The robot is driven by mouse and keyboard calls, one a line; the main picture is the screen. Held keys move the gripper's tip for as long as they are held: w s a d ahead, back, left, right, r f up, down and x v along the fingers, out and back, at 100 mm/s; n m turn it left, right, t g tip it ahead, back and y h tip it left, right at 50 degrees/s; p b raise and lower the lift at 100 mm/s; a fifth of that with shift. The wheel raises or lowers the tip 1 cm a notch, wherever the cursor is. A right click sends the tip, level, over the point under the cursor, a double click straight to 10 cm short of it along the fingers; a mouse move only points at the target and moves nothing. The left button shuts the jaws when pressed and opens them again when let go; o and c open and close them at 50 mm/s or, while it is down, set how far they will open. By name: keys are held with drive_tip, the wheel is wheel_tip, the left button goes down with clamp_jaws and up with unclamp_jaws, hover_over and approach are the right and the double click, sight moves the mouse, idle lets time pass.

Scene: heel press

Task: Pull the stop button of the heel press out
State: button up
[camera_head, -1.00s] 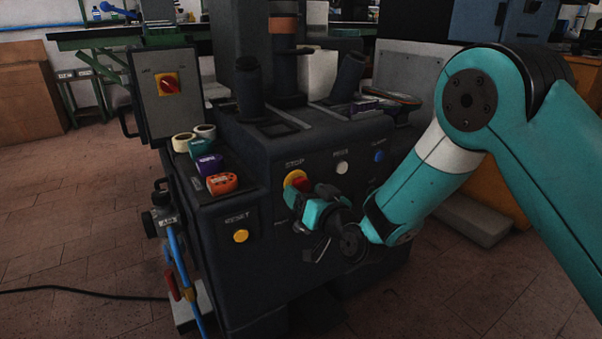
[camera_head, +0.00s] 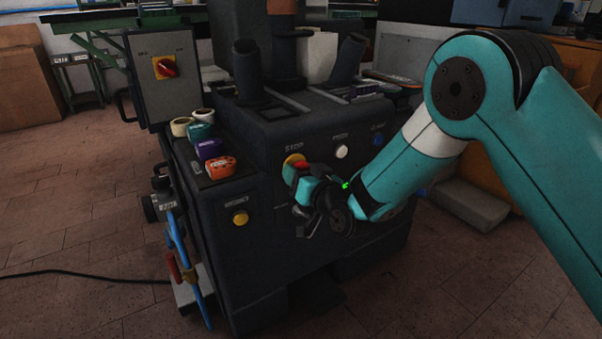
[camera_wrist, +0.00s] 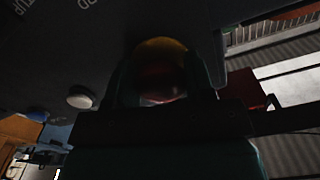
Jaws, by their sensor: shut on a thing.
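The heel press (camera_head: 262,225) is a dark machine in the middle of the head view. Its stop button, red on a yellow base (camera_head: 292,160), sits on the upper front panel under the word STOP. My gripper (camera_head: 302,172) is at the button and covers part of it. In the wrist view the red stop button (camera_wrist: 160,82) lies between the two fingers, with its yellow base (camera_wrist: 162,46) behind. My gripper (camera_wrist: 160,90) is shut on the button. The wrist view is dark, so how far out the button stands cannot be told.
A white button (camera_head: 341,152) and a blue button (camera_head: 377,139) are right of the stop button. A yellow reset button (camera_head: 240,218) is lower left. Tape rolls and an orange-red item (camera_head: 221,167) lie on the left ledge. A switch box (camera_head: 163,82) stands behind.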

drive_tip(key=shift+s+d+f+b, duration=0.15)
drive_tip(key=shift+s+d+b, duration=0.05)
drive_tip(key=shift+d+b, duration=0.2)
drive_tip(key=shift+s, duration=0.15)
drive_tip(key=shift+a, duration=0.2)
drive_tip(key=o, duration=1.3)
drive_tip(key=shift+d, duration=0.1)
drive_tip(key=b+v, duration=1.3)
drive_tip(key=v, duration=0.4)
drive_tip(key=shift+s+d, duration=0.2)
